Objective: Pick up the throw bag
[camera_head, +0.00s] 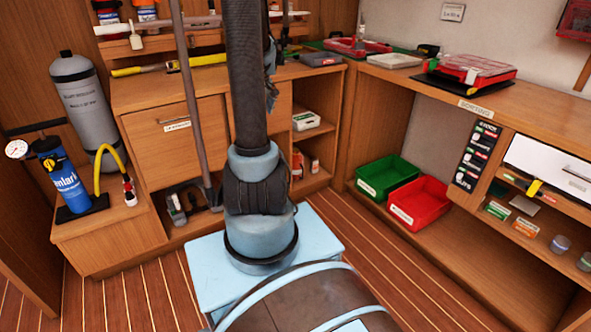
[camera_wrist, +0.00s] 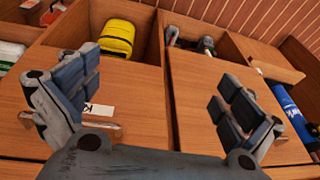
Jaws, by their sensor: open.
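The throw bag looks to be the bright yellow bag with dark bands (camera_wrist: 117,38) in the wrist view. It lies in an open compartment of the wooden cabinet, beyond my left finger. My gripper (camera_wrist: 155,92) is open and empty, its two fingers spread wide in front of the wooden cabinet fronts. The bag is apart from both fingers. In the head view my arm stands in the middle and I cannot make out the bag or the gripper there.
A blue pump (camera_head: 62,175) and a grey cylinder (camera_head: 85,105) stand at the left. Green (camera_head: 387,177) and red (camera_head: 420,200) bins sit on the low right shelf. A divider (camera_wrist: 156,40) borders the bag's compartment. Plank floor (camera_head: 380,250) is clear at the right.

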